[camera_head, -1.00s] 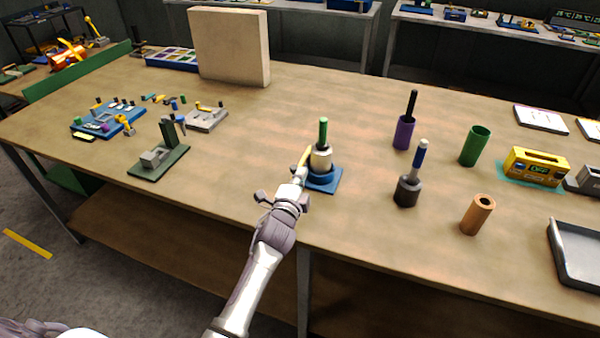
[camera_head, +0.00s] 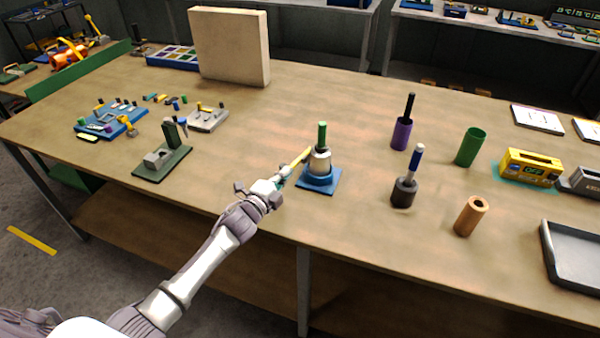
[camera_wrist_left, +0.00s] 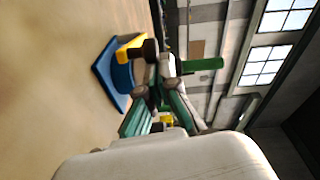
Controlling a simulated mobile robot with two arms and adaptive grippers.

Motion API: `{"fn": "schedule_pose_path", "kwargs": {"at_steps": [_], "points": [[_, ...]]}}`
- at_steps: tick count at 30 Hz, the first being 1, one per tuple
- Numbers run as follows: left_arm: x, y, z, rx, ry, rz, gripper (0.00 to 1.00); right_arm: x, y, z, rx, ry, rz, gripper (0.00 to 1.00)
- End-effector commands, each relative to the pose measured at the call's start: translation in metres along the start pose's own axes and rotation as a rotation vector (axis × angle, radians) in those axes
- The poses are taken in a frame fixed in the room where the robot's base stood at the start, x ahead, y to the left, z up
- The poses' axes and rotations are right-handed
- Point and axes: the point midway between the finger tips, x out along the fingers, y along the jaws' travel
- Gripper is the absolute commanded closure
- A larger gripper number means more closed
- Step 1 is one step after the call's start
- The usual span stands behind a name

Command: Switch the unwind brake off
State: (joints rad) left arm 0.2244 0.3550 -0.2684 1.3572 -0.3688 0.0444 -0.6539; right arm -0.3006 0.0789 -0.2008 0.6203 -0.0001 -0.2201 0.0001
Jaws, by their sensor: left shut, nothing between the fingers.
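My left gripper (camera_head: 284,174) is shut and empty, just left of the device, by the lever's lower end. In the wrist view, the fingers (camera_wrist_left: 152,88) partly cover the device; its yellow part (camera_wrist_left: 130,47) and green handle (camera_wrist_left: 203,64) show. I cannot tell whether they touch the lever.
A dark green fixture (camera_head: 162,161) stands to the left. To the right are a dark holder (camera_head: 404,193), a purple cup (camera_head: 401,135), a green cup (camera_head: 470,148) and a copper-coloured tube (camera_head: 470,217). The table behind the device is clear up to a beige panel (camera_head: 229,46).

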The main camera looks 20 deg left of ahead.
Motion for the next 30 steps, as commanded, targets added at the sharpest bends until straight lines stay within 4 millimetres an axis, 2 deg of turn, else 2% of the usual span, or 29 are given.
{"fn": "schedule_pose_path", "kwargs": {"at_steps": [3, 9, 19, 30], "points": [[0.000, -0.002, 0.018, 0.013, 0.081, 0.014, 1.00, 0.002, 0.000, 0.000, 0.000, 0.000, 0.000, 0.60], [0.002, -0.004, 0.037, 0.013, 0.203, 0.031, 1.00, 0.013, 0.000, 0.001, 0.001, 0.000, 0.000, 0.60], [0.005, -0.007, 0.051, 0.008, 0.202, 0.029, 1.00, 0.020, 0.000, 0.001, 0.001, 0.001, 0.001, 0.60], [0.005, -0.011, 0.056, 0.009, 0.194, 0.026, 1.00, 0.020, 0.000, 0.001, 0.002, 0.001, 0.001, 0.60]]}}
